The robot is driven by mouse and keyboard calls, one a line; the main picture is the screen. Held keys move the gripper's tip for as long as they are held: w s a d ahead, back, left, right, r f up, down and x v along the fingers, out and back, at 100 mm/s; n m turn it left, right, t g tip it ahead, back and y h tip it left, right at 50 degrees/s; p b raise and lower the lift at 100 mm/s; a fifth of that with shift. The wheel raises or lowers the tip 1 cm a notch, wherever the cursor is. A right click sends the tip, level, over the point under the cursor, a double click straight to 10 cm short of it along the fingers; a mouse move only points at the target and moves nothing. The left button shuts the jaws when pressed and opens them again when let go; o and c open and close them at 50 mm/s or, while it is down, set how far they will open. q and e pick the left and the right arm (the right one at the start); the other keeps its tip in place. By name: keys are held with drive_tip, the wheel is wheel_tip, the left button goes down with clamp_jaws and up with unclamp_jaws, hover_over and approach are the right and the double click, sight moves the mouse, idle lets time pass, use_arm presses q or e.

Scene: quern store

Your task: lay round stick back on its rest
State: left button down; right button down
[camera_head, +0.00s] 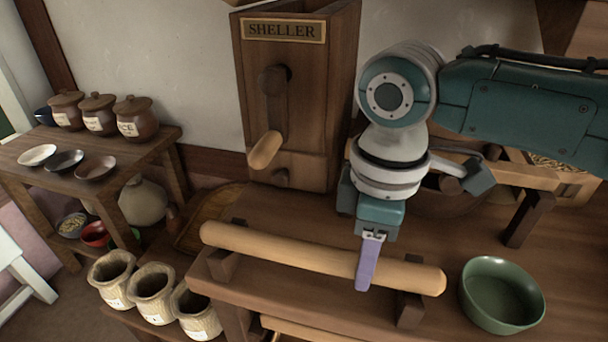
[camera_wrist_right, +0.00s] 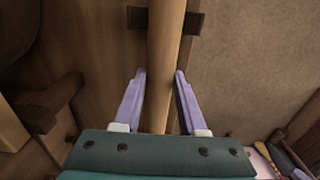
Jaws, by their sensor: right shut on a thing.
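The round stick (camera_head: 300,253) is a long pale wooden rod. It lies level across two dark notched blocks, the left rest block (camera_head: 222,266) and the right rest block (camera_head: 410,310), on the wooden bench. I cannot tell whether it bears fully on both blocks. My right gripper (camera_head: 368,268) points down with its lilac fingers either side of the stick, right of its middle, and is shut on it. In the right wrist view the stick (camera_wrist_right: 166,70) runs between the two fingers (camera_wrist_right: 160,88), over one rest block (camera_wrist_right: 194,22). My left gripper is not in view.
A green bowl (camera_head: 500,296) stands right of the stick's end. The tall wooden sheller (camera_head: 292,90) with its crank handle (camera_head: 265,150) stands behind. A shelf table (camera_head: 140,160) holds jars and dishes.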

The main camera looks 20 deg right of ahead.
drive_tip(key=shift+c, duration=1.9)
unclamp_jaws()
wheel_tip(320, 180, up, 10)
drive_tip(key=p, duration=0.3)
drive_tip(key=s+a+r+m+t+y+p, duration=0.2)
drive_tip(key=s+a+r+m+y+p, duration=0.1)
drive_tip(key=s+a+r+p, duration=0.55)
drive_tip(key=s+d+r+m+t+h+p, duration=0.25)
drive_tip(key=s+d+r+m+p, duration=0.4)
drive_tip(key=s+d+p, duration=0.35)
wheel_tip(320, 180, up, 38)
drive_tip(key=w+p, duration=0.1)
drive_tip(key=p, duration=3.6)
drive_tip(key=shift+w+d+g+p, duration=0.15)
drive_tip(key=shift+w+g+p, duration=0.1)
drive_tip(key=shift+g+p, duration=0.2)
